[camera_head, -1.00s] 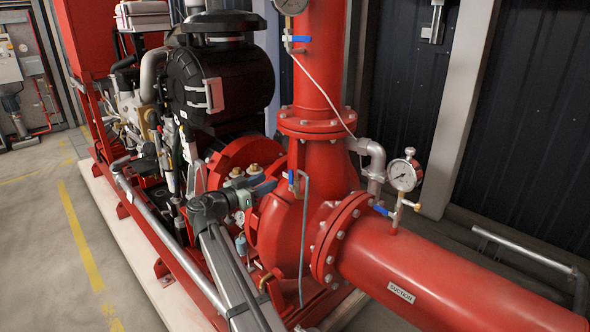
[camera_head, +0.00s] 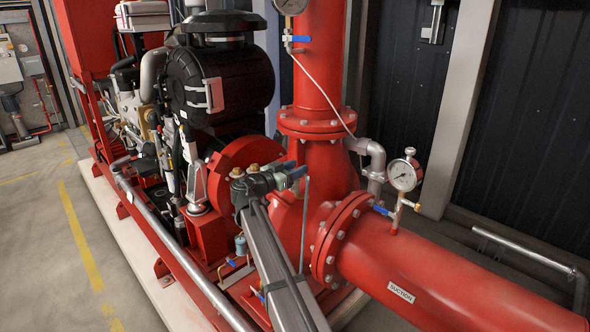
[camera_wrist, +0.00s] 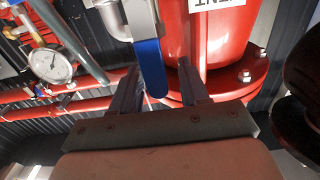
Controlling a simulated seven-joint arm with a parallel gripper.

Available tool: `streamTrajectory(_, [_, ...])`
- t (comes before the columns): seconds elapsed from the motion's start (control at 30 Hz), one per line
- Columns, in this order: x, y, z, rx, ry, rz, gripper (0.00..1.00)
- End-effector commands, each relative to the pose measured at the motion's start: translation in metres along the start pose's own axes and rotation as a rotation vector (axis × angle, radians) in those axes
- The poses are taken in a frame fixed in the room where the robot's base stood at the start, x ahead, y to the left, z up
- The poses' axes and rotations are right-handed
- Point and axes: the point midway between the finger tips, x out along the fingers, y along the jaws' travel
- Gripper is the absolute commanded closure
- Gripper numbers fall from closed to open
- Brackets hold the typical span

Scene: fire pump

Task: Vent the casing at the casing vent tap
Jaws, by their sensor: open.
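The casing vent tap shows in the wrist view as a silver valve body with a blue lever (camera_wrist: 150,68) hanging from it. My gripper (camera_wrist: 159,72) is open, one finger on each side of the blue lever; I cannot tell whether either finger touches it. A white label (camera_wrist: 213,4), upside down with "ENT" readable, sits on the red casing just behind. In the head view my gripper (camera_head: 297,174) is at the red pump casing (camera_head: 290,215), below the vertical red pipe. It hides the tap's lever there. A thin grey drain pipe (camera_head: 304,222) runs down beside it.
The red suction pipe (camera_head: 450,280) with a pressure gauge (camera_head: 403,176) extends to the right. The black engine (camera_head: 220,85) stands behind on the left. A red bolted flange (camera_wrist: 240,80) lies close to the right finger. Open floor (camera_head: 60,270) is at the left.

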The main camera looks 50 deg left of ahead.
Motion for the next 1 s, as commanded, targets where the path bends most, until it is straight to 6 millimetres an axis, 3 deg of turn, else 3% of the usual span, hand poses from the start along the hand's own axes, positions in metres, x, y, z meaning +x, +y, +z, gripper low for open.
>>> streamTrajectory(0.27, [0.0012, 0.0001, 0.0001, 0.0, 0.0, 0.0, 0.55])
streamTrajectory(0.73, [0.0011, 0.0002, 0.0001, 0.0, 0.0, 0.0, 0.98])
streamTrajectory(1.0, [0.001, 0.0002, 0.0, 0.0, 0.0, 0.0, 1.0])
